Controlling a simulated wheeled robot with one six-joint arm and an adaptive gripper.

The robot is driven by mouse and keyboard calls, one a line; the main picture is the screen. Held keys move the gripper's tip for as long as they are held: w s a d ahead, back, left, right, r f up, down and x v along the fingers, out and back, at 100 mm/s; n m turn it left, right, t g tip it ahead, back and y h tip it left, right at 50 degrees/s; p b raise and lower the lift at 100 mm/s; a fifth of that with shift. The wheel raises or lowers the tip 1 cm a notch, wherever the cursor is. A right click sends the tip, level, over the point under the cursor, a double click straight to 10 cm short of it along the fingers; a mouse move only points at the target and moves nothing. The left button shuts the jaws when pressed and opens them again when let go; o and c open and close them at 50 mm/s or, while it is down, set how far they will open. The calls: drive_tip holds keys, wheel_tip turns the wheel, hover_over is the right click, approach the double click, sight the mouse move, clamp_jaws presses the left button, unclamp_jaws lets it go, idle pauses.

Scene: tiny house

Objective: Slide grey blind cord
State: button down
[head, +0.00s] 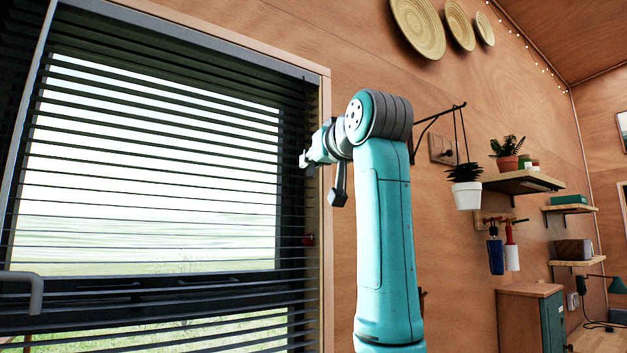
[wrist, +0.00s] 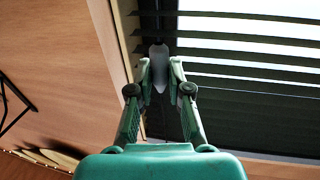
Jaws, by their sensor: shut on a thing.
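A dark slatted blind (head: 150,93) hangs over the window in the head view, its slats open to daylight. My gripper (head: 306,160) is at the blind's right edge, by the wooden window frame. In the wrist view my gripper (wrist: 161,72) has its two green fingers on either side of a pale grey piece (wrist: 159,53), which appears to be the grey blind cord's end, and is shut on it. The piece lies close to the slats' ends. In the head view the cord is hidden or too thin to make out.
A hanging white plant pot (head: 467,194) on a black bracket is right of my arm. Wall shelves (head: 523,183) and a cabinet (head: 530,290) stand further right. A small red item (head: 309,240) sits on the blind's edge below my gripper. A window handle (head: 22,290) is at lower left.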

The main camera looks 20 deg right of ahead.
drive_tip(key=shift+r, duration=0.3)
drive_tip(key=c, duration=1.1)
unclamp_jaws()
drive_tip(key=s+d, duration=0.1)
drive_tip(key=s, duration=1.1)
drive_tip(key=shift+d, duration=0.2)
